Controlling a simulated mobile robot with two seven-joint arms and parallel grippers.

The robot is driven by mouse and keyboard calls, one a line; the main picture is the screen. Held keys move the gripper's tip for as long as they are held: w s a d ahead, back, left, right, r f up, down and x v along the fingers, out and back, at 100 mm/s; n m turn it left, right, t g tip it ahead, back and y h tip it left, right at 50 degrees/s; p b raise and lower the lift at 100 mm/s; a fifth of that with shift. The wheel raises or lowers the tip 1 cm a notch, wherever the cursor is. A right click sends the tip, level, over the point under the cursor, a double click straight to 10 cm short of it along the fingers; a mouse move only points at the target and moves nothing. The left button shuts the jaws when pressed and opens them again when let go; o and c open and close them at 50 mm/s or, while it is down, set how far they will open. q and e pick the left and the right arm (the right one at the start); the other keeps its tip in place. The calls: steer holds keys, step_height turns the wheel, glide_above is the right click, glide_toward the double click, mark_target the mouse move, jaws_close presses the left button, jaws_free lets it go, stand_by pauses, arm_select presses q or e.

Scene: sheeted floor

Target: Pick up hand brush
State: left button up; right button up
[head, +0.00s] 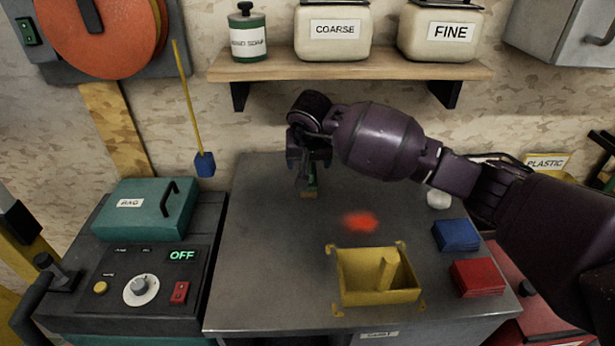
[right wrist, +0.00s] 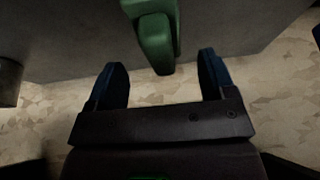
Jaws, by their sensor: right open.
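A green thing, which looks like the hand brush (head: 311,180), is at the back of the grey metal table, largely hidden under my right gripper. In the right wrist view its rounded green handle (right wrist: 155,35) comes down from the top. My right gripper (head: 306,170) points down over it. In the right wrist view the gripper (right wrist: 163,82) is open, with its two blue-tipped fingers wide apart. The handle's end shows between the fingertips, with a gap on each side. I cannot tell how far it is in depth. My left gripper is not in view.
A yellow open box (head: 375,292) stands at the table's front. Blue (head: 456,235) and red (head: 477,278) blocks lie at the right. A shelf (head: 350,70) with containers hangs behind. A machine with a control panel (head: 145,290) is at left. The table's left part is clear.

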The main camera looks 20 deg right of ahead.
mark_target(308, 168)
steer(key=x, duration=0.4)
steer(key=shift+s+a, duration=0.15)
steer(key=shift+s, duration=0.05)
steer(key=shift+w+f, duration=0.2)
steer(key=shift+f, duration=0.2)
steer(key=shift+c, duration=0.6)
steer(key=shift+r, duration=0.1)
steer(key=c, duration=0.9)
steer(key=shift+c, duration=0.2)
steer(key=shift+r, duration=0.2)
steer(key=shift+s+r, duration=0.15)
steer(key=shift+r, duration=0.15)
step_height(308, 168, up, 6)
steer(key=shift+r, duration=0.1)
arm_select(q)
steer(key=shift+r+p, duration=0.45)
steer(key=shift+p, duration=0.25)
arm_select(e)
steer(key=s+a, duration=0.2)
steer(key=s, duration=0.7)
steer(key=s+a, duration=0.3)
steer(key=s, duration=0.7)
steer(key=shift+a, duration=0.2)
